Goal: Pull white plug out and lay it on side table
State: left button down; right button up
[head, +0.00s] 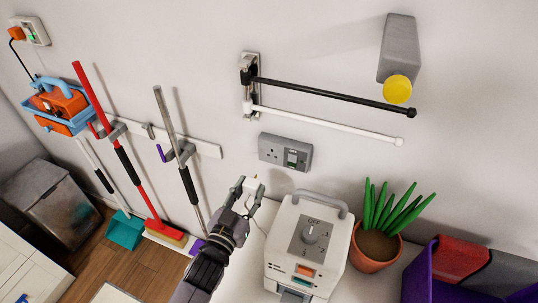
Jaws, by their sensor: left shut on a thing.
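The white plug (251,185) shows as a small pale piece between the fingertips of my left gripper (250,187). The gripper is shut on it, and the fingers hide much of it. They are below and left of the grey double wall socket (285,152), apart from it in the picture. The socket's left outlet shows bare; a dark module with a green light fills its right part. A pale worktop (357,286), which may be the side table, lies under a white dial unit. My right gripper is not in view.
The white dial unit (310,243) stands close right of my left gripper, with a potted plant (377,245) beside it. Black and white rails (335,95) stick out above the socket. Brooms and a red mop (125,160) hang at left.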

pick_arm(q)
jog(key=p+v, duration=0.2)
jog(key=v, duration=0.4)
jog(key=shift+s+a, duration=0.15)
jog(key=shift+a, duration=0.15)
dwell(0.3)
jog(key=shift+s+a, duration=0.3)
jog(key=shift+s, duration=0.3)
jog(key=shift+p, duration=0.3)
notch_tip(320, 180, down, 12)
jog(key=b, duration=0.8)
jog(key=shift+b, duration=0.35)
